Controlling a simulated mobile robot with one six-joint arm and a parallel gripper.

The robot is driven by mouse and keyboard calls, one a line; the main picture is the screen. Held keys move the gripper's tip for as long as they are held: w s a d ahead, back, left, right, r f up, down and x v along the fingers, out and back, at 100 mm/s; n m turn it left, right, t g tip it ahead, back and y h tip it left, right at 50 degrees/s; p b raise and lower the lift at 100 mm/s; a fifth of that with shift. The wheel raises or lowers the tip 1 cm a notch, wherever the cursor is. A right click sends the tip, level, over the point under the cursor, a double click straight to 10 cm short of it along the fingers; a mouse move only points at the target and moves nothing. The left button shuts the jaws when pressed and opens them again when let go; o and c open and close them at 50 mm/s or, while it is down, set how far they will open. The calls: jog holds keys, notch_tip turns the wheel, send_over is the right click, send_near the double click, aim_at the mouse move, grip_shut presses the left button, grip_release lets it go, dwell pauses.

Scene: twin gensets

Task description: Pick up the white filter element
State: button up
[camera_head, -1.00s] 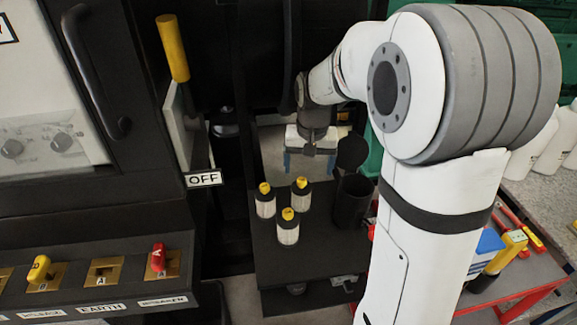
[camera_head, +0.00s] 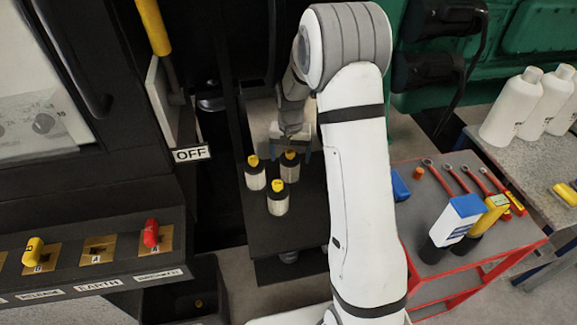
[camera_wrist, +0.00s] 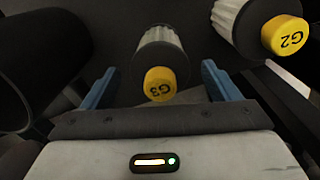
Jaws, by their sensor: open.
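Three white filter elements with yellow caps stand upright on a black shelf (camera_head: 265,238) in the head view: one at back left (camera_head: 255,176), one at back right (camera_head: 289,173) and one in front (camera_head: 277,201). My gripper (camera_head: 289,155) is open just behind and above the back-right one, its blue fingers pointing down. In the wrist view a filter element capped G3 (camera_wrist: 159,52) appears between the open blue fingers, which do not visibly touch it. Another, capped G2 (camera_wrist: 243,22), lies to the right, outside the fingers. The third is out of the wrist view.
A dark cylinder (camera_wrist: 38,55) stands close at the left in the wrist view. A dark panel with an OFF label (camera_head: 190,154) borders the shelf on the left. A red trolley (camera_head: 497,255) with tools and bottles stands at the right.

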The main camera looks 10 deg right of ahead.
jog(key=shift+f, duration=0.55)
jog(key=c, duration=1)
